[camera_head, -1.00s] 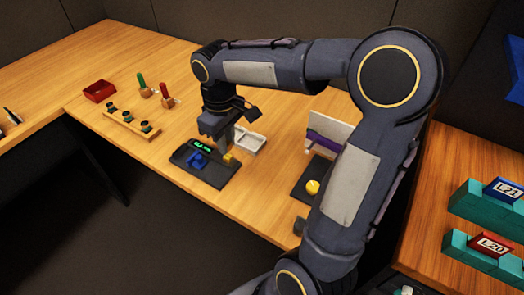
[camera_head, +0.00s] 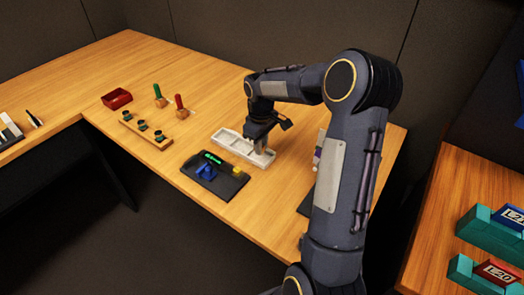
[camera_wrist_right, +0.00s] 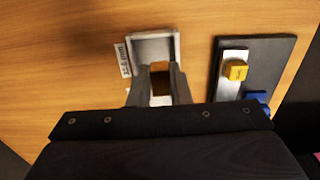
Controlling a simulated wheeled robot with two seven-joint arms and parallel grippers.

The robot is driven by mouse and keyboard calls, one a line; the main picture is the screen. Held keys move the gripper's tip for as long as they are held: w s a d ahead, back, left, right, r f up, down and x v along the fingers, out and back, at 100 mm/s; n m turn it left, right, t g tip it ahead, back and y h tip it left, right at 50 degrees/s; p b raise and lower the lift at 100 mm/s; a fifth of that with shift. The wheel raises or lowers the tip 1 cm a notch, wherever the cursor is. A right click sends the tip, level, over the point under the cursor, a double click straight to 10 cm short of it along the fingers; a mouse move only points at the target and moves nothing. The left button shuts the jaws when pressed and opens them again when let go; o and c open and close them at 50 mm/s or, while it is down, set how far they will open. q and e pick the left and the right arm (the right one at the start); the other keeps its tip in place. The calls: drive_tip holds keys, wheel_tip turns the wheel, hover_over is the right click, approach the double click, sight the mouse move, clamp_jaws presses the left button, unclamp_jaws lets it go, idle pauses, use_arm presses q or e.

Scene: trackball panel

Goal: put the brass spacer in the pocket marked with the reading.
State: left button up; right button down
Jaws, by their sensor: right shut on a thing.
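My right gripper (camera_head: 262,146) is over the right end of the white pocket tray (camera_head: 228,138). In the right wrist view the gripper (camera_wrist_right: 160,92) is shut on a small brownish-gold piece, the brass spacer (camera_wrist_right: 160,84), in front of a pale square pocket (camera_wrist_right: 153,46). Whether the spacer touches the tray is hidden by the fingers. A white label with dark print (camera_wrist_right: 123,60) lies beside that pocket; its figures are hard to read. The dark trackball panel (camera_head: 222,186) has a green lit display (camera_head: 212,158), too small to read, and a blue part (camera_head: 206,172). My left gripper is out of view.
A yellow block (camera_head: 238,170) sits on the panel. A wooden rack with green-topped pieces (camera_head: 146,132), a red tray (camera_head: 117,98) and green and red handled tools (camera_head: 158,95) stand to the left. Teal holders (camera_head: 486,232) are far right. The table's front edge is close to the panel.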

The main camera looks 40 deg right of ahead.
sight(262, 159)
drive_tip(key=shift+w+d+f, duration=0.1)
drive_tip(key=shift+d+f, duration=0.15)
drive_tip(key=shift+f, duration=0.1)
wheel_tip(262, 159, down, 3)
drive_tip(key=shift+w+d+f, duration=0.1)
drive_tip(key=shift+f, duration=0.05)
drive_tip(key=shift+f, duration=0.15)
drive_tip(key=c, duration=1.6)
unclamp_jaws()
